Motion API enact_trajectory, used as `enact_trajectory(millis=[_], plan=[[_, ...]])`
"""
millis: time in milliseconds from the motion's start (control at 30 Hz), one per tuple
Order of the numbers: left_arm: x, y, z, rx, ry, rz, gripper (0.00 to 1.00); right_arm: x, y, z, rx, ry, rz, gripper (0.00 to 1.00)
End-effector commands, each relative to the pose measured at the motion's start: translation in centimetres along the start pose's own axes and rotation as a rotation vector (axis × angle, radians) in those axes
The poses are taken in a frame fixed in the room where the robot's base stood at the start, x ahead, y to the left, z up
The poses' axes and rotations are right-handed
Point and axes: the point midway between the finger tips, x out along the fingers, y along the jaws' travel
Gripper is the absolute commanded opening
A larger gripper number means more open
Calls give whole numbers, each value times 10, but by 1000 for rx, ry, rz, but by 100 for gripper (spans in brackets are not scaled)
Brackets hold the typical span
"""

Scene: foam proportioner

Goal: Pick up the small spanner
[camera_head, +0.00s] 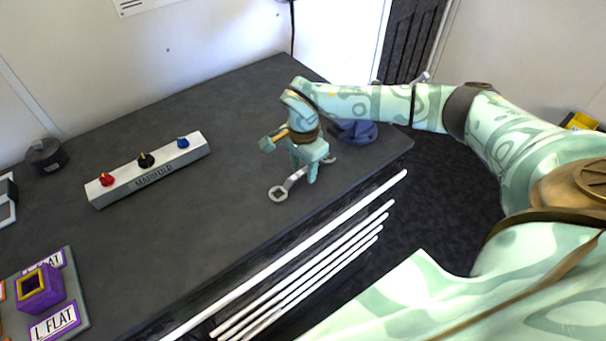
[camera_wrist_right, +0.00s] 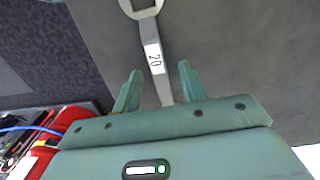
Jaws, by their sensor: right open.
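A grey metal spanner (camera_head: 289,183) lies on the dark tabletop, its ring end toward the front left and its handle running back under my right gripper. In the right wrist view the spanner (camera_wrist_right: 153,57) has a white label reading "20"; its ring is at the top edge. My right gripper (camera_head: 304,172) is open above the handle. In the right wrist view its two fingers (camera_wrist_right: 160,80) stand on either side of the handle, with gaps. The gripper body hides the far part of the handle. My left gripper is not in view.
A white manifold block (camera_head: 150,170) with red, black and blue knobs sits left on the dark table (camera_head: 215,240). A purple block (camera_head: 40,290) is front left. A blue item (camera_head: 354,131) lies behind my gripper. Several white rods (camera_head: 300,260) run along the table's front edge.

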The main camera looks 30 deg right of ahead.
Motion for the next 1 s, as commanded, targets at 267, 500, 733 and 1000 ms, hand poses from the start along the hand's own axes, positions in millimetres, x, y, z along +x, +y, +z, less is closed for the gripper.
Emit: enact_trajectory(millis=[267,500,733,1000], plan=[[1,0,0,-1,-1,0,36,8,0,0,0,0,-2,42],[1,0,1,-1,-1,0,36,8,0,0,0,0,-2,0],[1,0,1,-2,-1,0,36,7,0,0,0,0,-3,0],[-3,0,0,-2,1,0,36,-18,-2,0,-1,1,-8,0]])
